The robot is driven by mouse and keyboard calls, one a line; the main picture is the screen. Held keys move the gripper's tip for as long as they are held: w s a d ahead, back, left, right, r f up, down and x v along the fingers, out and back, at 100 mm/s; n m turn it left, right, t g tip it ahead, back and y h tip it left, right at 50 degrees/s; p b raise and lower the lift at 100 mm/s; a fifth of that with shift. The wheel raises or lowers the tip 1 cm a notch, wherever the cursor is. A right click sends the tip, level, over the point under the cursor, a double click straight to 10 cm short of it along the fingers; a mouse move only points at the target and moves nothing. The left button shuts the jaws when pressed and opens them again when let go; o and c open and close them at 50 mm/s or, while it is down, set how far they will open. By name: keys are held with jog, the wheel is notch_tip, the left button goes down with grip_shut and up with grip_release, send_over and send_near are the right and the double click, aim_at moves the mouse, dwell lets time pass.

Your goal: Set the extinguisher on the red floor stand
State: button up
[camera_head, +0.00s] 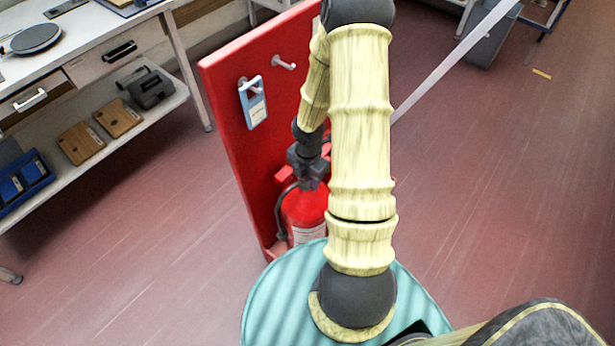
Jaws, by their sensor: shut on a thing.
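The red floor stand (222,95) is an upright red panel with hooks, left of my arm. The red extinguisher (300,208) is upright close in front of the panel's lower part, with a pale label and a dark hose on its left side. My gripper (308,172) is shut on the top of the extinguisher, at its valve and handle. The extinguisher's bottom is hidden behind my teal base, so I cannot tell whether it rests on the stand or hangs above it. My arm covers the right part of the stand.
A blue-white tag (252,103) hangs on the panel's hook. A workbench (105,70) with drawers and a loaded lower shelf stands at the left. A grey bin (490,42) is at the back right. The reddish floor (500,190) at the right is clear.

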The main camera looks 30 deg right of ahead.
jog(key=shift+f+b, duration=0.35)
jog(key=shift+f, duration=0.05)
dwell(0.8)
jog(key=o, duration=1.3)
jog(key=shift+o, duration=0.2)
notch_tip(320, 180, up, 17)
jog(key=p, duration=0.7)
jog(key=shift+r, duration=0.2)
